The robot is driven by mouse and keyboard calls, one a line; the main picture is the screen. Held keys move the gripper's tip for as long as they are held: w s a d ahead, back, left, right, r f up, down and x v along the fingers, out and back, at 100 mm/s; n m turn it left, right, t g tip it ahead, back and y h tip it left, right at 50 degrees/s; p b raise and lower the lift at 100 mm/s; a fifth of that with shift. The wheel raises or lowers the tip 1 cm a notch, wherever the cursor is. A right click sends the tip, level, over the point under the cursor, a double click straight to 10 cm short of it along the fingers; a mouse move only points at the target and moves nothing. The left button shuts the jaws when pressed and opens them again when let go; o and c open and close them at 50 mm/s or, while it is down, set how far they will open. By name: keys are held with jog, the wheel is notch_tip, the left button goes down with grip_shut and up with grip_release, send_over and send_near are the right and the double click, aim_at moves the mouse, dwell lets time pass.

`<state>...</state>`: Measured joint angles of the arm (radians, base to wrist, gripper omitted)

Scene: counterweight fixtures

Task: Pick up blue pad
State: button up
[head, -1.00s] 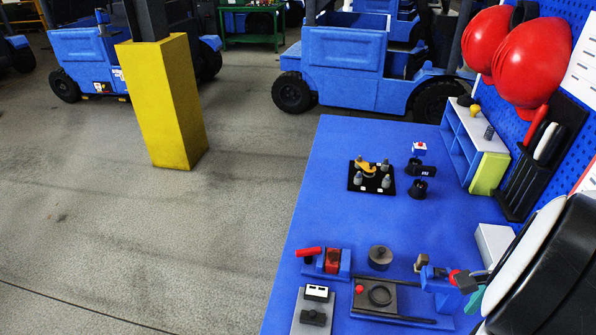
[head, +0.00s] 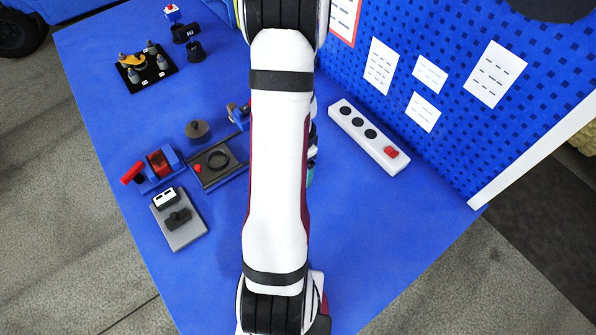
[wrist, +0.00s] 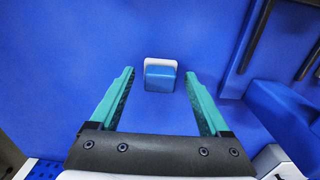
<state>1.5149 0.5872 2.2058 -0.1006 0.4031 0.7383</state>
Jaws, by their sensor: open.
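The blue pad (wrist: 160,79) shows in the wrist view as a small rounded blue block with a pale grey-white edge on its far side. It lies on the blue tabletop, centred ahead of my gripper. My gripper (wrist: 159,73) is open and empty, with one teal finger to each side of the pad in the picture. I cannot tell the height gap between fingertips and pad. In the head view my arm hides the pad and nearly all of the gripper; only a sliver of teal shows beside the arm.
Dark rails (wrist: 256,38) and a blue fixture (wrist: 283,113) stand right in the wrist view. In the head view, a fixture with a black ring (head: 217,160), a grey plate (head: 179,221) and a white strip (head: 368,137) lie around my arm. The front tabletop is clear.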

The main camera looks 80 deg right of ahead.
grip_shut()
dwell(0.4)
jog(key=shift+r, duration=0.4)
notch_tip(320, 180, up, 3)
jog(key=shift+f, duration=0.1)
jog(key=s+a+r, duration=0.5)
jog(key=s+r, duration=0.2)
jog(key=s, duration=0.3)
jog(key=shift+s+a+r, duration=0.15)
jog(key=shift+s+a, duration=0.05)
jog(key=shift+a, duration=0.05)
